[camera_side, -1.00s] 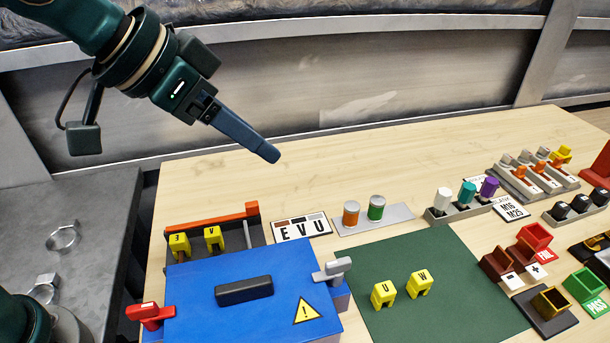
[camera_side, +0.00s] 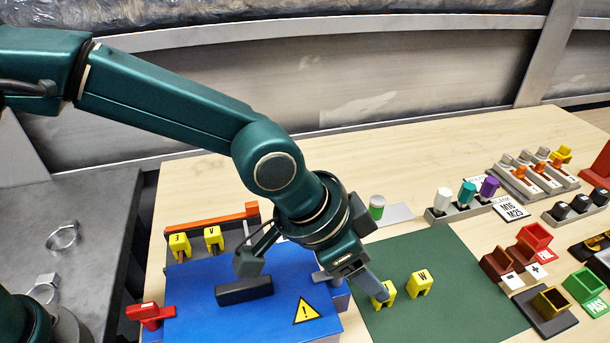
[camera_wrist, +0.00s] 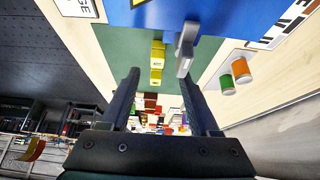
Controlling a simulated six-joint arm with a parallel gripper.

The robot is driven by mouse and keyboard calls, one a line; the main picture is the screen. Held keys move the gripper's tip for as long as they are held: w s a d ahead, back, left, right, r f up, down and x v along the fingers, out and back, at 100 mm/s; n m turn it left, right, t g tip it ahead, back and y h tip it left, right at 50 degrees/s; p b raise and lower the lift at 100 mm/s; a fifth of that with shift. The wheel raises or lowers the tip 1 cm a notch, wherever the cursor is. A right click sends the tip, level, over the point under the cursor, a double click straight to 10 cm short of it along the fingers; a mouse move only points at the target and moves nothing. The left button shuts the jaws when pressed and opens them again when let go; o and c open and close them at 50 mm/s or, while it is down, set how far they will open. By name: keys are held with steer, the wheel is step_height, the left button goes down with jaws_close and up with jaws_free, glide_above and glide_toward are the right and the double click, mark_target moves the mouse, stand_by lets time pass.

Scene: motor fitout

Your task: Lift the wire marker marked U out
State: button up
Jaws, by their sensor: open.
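The yellow wire marker U (camera_side: 386,292) stands on the dark green mat (camera_side: 455,290), partly hidden behind my gripper's fingers in the side view. My gripper (camera_side: 382,292) reaches down at it from the upper left; whether the fingers straddle it or touch it cannot be told. In the wrist view my gripper (camera_wrist: 160,90) is open and empty, its two fingers apart. Two yellow markers show beyond the fingertips there, a nearer-to-top one (camera_wrist: 158,52) and a lower one (camera_wrist: 156,76), letters unreadable. The marker W (camera_side: 420,284) stands to the right of U.
The blue box cover (camera_side: 200,300) with a black handle (camera_side: 244,290) and grey latch lies just left of the mat. Ferrules, terminals and bins crowd the right side. The mat's right part is clear.

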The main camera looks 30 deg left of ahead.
steer(key=shift+d+x, duration=0.2)
steer(key=shift+x, duration=2.6)
steer(key=shift+s+r, duration=0.1)
jaws_close()
